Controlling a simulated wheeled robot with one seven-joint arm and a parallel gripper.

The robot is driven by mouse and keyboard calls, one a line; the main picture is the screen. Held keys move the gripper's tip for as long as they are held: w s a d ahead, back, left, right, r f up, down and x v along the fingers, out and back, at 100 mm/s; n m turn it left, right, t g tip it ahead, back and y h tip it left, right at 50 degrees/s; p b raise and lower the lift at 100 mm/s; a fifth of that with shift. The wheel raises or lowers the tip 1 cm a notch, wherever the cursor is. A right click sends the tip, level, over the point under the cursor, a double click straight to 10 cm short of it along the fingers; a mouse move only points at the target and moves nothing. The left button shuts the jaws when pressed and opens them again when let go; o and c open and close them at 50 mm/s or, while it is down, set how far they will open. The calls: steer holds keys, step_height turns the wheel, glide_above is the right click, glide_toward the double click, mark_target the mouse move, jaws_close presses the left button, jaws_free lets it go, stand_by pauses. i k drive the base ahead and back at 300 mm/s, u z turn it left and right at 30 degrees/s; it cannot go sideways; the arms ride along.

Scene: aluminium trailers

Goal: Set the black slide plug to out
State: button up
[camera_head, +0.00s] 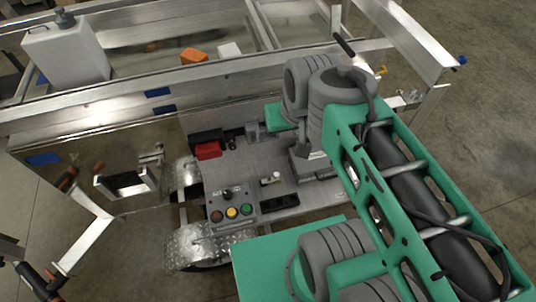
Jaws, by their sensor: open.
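I cannot tell for sure which part is the black slide plug. A low black part (280,203) sits on the grey work deck, right of the control box, and may be it. A small pale-topped piece (270,179) stands just behind it. My gripper (303,172) seems to be the grey end under my arm, above the deck's right side and behind these parts. It appears open with nothing in it. Its fingertips are small and partly hidden by my arm.
A control box (232,206) with coloured buttons and a black knob stands at the deck's front. A red box (208,151) is at the back left. A metal rail (130,100) crosses behind. A white canister (68,52) stands beyond it.

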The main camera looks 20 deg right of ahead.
mark_target(229, 137)
steer(key=u, duration=0.45)
steer(key=k, duration=1.2)
steer(key=u, duration=1.15)
steer(key=i, duration=0.95)
steer(key=z, duration=0.45)
